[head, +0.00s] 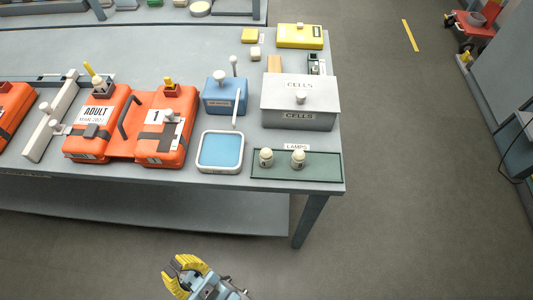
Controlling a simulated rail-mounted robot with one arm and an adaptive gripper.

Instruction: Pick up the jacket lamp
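Two small cream lamps stand upright on the dark green mat (327,167) by the "LAMPS" label, at the table's front right corner. One is the left lamp (266,157), the other the right lamp (298,159). I cannot tell which of them is the jacket lamp. Orange jackets lie on the table, one labelled "ADULT" (93,137). My gripper (180,268), with yellow fingers, is in front of the table, at the bottom of the view. Its fingers look apart with nothing between them. It is well away from the lamps.
A grey "CELLS" box (299,112) stands just behind the mat. A blue-filled tray (220,168) and a blue box with a knob (224,102) are to the left. A yellow case (300,42) lies at the back. The floor right of the table is clear nearby.

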